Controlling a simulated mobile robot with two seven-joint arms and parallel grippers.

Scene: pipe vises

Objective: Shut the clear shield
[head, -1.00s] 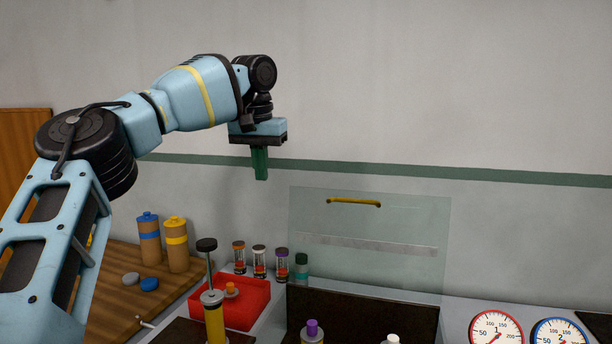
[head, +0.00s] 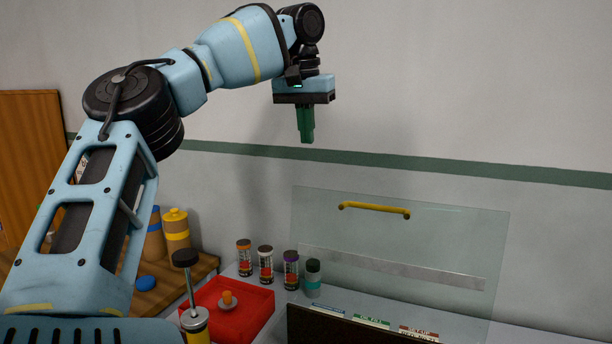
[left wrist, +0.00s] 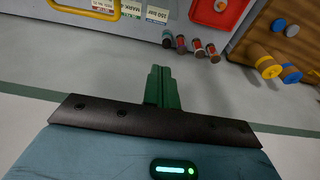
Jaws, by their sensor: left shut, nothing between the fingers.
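The clear shield (head: 420,245) stands raised and upright in the head view, with a yellow handle (head: 374,210) along its top edge and a pale strip across it. In the left wrist view the yellow handle (left wrist: 88,10) shows at the upper left. My left gripper (head: 306,138) has green fingers that are shut and empty. It hangs pointing down, above and to the left of the handle, apart from the shield. The fingers also show in the left wrist view (left wrist: 161,75). My right gripper is in neither view.
A red tray (head: 258,325) holding an orange-topped piece sits at lower left. Several small capped bottles (head: 265,265) stand behind it. A dark panel with labels (head: 340,330) lies below the shield. A yellow-topped canister (head: 176,232) stands on the wooden surface. The wall is behind.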

